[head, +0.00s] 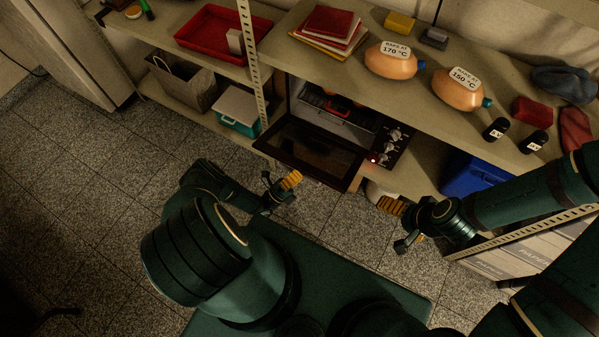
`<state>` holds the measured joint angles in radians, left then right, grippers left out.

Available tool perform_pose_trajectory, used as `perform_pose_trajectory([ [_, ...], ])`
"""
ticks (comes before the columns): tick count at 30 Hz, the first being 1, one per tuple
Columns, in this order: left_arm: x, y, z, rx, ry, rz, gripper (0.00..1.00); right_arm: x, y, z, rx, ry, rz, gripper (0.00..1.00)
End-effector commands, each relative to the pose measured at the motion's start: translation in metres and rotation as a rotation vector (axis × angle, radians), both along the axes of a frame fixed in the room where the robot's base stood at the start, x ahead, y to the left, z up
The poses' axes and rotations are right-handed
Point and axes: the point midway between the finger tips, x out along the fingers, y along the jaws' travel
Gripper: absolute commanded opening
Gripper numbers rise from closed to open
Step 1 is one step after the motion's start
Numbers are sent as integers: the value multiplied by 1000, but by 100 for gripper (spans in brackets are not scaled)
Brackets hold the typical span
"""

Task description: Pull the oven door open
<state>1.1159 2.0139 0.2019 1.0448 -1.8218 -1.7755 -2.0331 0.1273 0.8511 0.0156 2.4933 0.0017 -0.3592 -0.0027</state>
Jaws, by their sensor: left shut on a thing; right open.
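The oven (338,112) sits on the shelf under the worktop, with its inside and a rack showing. Its dark door (312,152) hangs open, swung down toward me. My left gripper (291,180) is at the door's outer edge, shut on what looks like the door handle; its fingers hide the handle. My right gripper (388,205) is open, to the right of the door and below the oven's knob panel (391,146); it appears empty.
Two orange bottles marked 170 °C (391,65) and 150 °C (458,95) lie on the worktop. A perforated metal post (252,60) stands left of the oven. A blue crate (470,173) is at right. The tiled floor at left is clear.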

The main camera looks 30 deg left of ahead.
Motion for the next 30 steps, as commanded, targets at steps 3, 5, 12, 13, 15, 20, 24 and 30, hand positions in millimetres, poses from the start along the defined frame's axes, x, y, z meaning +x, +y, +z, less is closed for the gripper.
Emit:
perform_pose_trajectory([
  [3,-4,-3,-1,-5,1,-9,0,0,0,0,0,0,0,100],
  [5,-4,-3,-1,-5,1,-9,0,0,0,0,0,0,0,100],
  [12,-2,-2,0,-3,0,-5,43,0,0,0,0,0,0,100],
  [13,-2,-1,0,-3,0,-4,43,0,0,0,0,0,0,100],
  [15,-1,-1,0,-1,0,-3,43,0,0,0,0,0,0,100],
  [20,-2,0,-1,-1,0,-2,43,0,0,0,0,0,0,100],
  [24,-11,4,-7,-1,1,-2,43,0,0,0,0,0,0,100],
  [30,-44,23,-16,-1,3,-2,43,0,0,0,0,0,0,100],
])
